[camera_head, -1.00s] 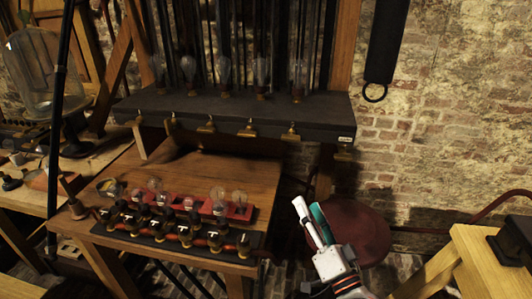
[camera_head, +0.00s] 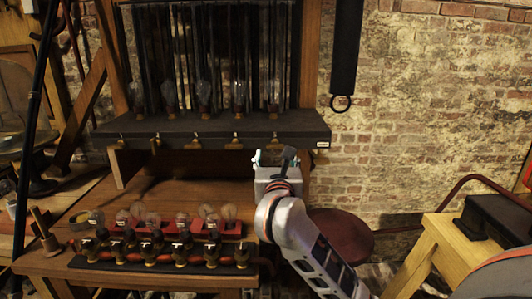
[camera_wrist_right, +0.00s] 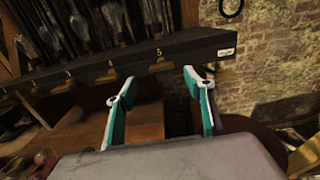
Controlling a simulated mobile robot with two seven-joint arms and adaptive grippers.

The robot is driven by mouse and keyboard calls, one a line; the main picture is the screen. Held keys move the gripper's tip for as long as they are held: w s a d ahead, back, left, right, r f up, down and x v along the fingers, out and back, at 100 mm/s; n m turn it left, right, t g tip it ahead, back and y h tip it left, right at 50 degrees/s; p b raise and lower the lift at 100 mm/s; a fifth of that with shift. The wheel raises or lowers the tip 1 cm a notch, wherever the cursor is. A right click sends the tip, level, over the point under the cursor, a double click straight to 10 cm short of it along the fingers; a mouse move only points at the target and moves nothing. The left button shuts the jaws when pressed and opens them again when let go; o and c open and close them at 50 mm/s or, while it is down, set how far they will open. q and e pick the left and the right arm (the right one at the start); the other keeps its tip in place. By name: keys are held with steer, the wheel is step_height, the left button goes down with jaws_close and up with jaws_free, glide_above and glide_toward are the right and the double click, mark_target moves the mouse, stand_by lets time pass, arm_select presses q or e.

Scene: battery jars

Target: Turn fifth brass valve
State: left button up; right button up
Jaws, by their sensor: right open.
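A row of brass valves hangs along the front edge of a dark shelf (camera_head: 215,125). Counting from the left, the fifth brass valve (camera_head: 274,140) is near the shelf's right end. In the right wrist view, this valve (camera_wrist_right: 160,64) shows just beyond and above the gap between the fingers. My right gripper (camera_head: 273,158) is open and empty, just below and in front of that valve, with no contact visible. Its two teal and white fingers (camera_wrist_right: 156,90) are spread apart in the wrist view. My left gripper is not in view.
Glass bulbs (camera_head: 239,95) stand on the shelf. Below left, a wooden table (camera_head: 150,195) carries a row of bulbs and dark knobs. A round dark red stool seat (camera_head: 342,236) and a wooden stand (camera_head: 437,245) are at the right.

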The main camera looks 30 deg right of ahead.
mark_target(275, 147)
steer(key=x, duration=0.7)
steer(key=shift+w+d, duration=0.1)
steer(key=shift+d, duration=0.2)
steer(key=c, duration=1.1)
